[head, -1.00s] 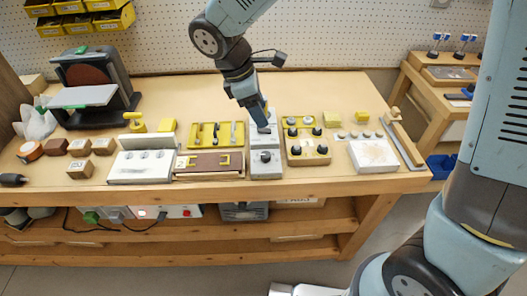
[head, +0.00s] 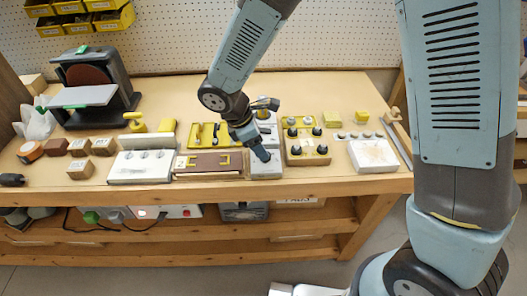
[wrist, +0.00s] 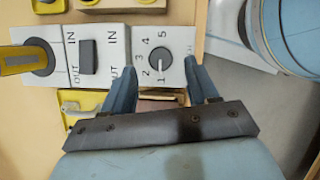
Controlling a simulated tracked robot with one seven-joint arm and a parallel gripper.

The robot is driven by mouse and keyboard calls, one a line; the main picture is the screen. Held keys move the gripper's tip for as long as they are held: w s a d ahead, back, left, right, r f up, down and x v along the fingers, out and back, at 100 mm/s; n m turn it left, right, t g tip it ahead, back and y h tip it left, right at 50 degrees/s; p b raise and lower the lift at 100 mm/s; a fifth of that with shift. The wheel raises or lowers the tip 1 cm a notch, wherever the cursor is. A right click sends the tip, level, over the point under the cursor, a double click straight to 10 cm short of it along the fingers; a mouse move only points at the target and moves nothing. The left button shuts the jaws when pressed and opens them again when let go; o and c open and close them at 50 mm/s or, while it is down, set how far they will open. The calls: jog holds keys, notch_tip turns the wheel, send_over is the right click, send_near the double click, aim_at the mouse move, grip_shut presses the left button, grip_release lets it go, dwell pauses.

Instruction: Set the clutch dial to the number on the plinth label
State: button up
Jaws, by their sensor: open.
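The clutch dial (wrist: 162,62) is a dark round knob on a pale panel (wrist: 178,42), with numbers 1 to 5 around it. In the head view, my gripper (head: 263,155) is over the front of the pale control block (head: 258,172) and hides the dial. I cannot make out the plinth label's number.
Beside the dial is a dark IN/OUT rocker (wrist: 88,57), then a yellow-handled control (wrist: 25,58). A brown-and-yellow panel (head: 208,164) lies left of the block; a knobbed yellow block (head: 307,157) stands right. A sander (head: 95,90) is at the back left.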

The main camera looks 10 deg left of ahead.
jog(key=shift+x, duration=1.8)
jog(key=c, duration=1)
